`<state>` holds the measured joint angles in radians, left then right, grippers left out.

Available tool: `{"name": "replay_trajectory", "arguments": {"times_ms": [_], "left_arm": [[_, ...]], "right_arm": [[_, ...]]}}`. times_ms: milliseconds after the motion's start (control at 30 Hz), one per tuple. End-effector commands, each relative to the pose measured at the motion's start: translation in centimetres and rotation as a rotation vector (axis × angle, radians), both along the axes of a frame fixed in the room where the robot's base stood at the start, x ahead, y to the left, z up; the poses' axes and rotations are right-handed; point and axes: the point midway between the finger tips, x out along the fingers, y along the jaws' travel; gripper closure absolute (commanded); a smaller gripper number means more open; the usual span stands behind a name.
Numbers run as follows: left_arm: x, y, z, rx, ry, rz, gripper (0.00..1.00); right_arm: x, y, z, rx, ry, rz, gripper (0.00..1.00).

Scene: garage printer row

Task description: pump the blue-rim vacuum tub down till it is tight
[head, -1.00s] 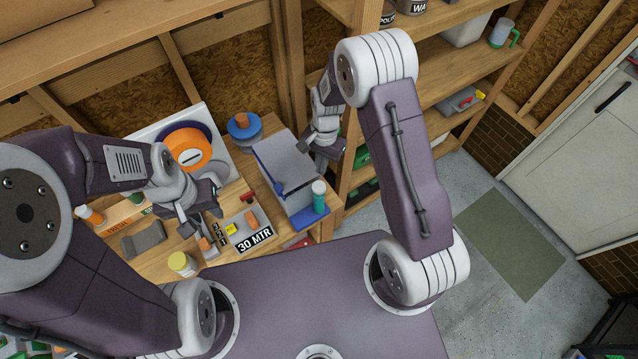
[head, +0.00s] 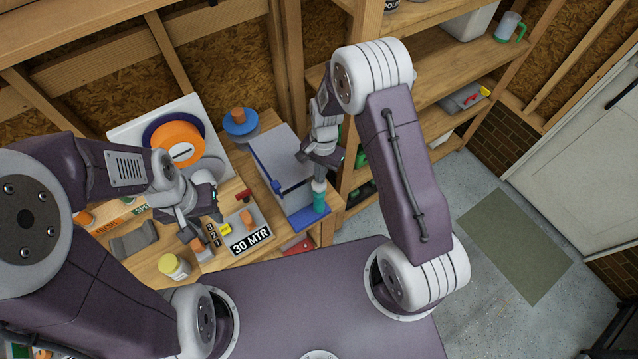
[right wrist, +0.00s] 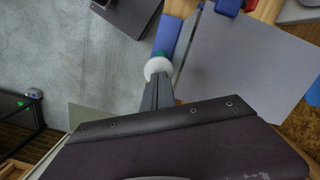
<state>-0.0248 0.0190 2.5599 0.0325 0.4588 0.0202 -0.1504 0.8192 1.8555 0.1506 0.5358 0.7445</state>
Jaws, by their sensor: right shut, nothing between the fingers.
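The vacuum tub (head: 291,172) is a low box with a grey lid and a blue bar, on the right end of the bench. Its lid also shows in the right wrist view (right wrist: 240,60). A teal pump (head: 320,203) with a white cap stands upright at its right front corner. My right gripper (head: 320,177) is shut and empty, its fingertips right at the white cap, which shows in the right wrist view (right wrist: 157,66). Whether they touch is hard to tell. My left gripper (head: 203,220) looks open and empty above the left part of the bench.
A 30 MTR sign (head: 250,242), a pale yellow-lidded jar (head: 174,266) and small blocks lie near my left gripper. An orange spool (head: 176,146) and a blue spool (head: 240,122) stand behind. Wooden shelves (head: 450,95) rise close to my right arm.

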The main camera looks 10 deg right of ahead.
Motion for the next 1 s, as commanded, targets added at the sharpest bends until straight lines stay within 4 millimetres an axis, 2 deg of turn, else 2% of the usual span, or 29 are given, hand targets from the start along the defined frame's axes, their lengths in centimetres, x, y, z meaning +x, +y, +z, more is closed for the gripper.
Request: {"name": "replay_trajectory", "arguments": {"times_ms": [167, 500, 533, 667, 867, 1000], "left_arm": [[0.0, 0.0, -0.6, 0.000, 0.000, 0.000, 0.64], [0.0, 0.0, -3.7, 0.000, 0.000, 0.000, 0.64], [0.0, 0.0, -3.1, 0.000, 0.001, 0.000, 0.64], [0.0, 0.0, -3.0, 0.000, 0.000, 0.000, 0.64], [0.0, 0.0, -2.2, 0.000, 0.000, 0.000, 0.64], [0.0, 0.0, -2.2, 0.000, 0.000, 0.000, 0.64]], "right_arm": [[0.0, 0.0, -0.7, 0.000, 0.000, 0.000, 1.00], [-0.1, 0.0, -4.9, 0.000, 0.001, 0.000, 1.00], [0.0, 0.0, -4.2, 0.000, 0.000, 0.000, 1.00], [0.0, 0.0, -4.1, 0.000, 0.000, 0.000, 1.00], [1.9, -1.6, -3.1, 0.000, -0.001, -0.002, 1.00], [2.3, -2.0, -3.1, 0.000, 0.000, 0.000, 1.00]]}}
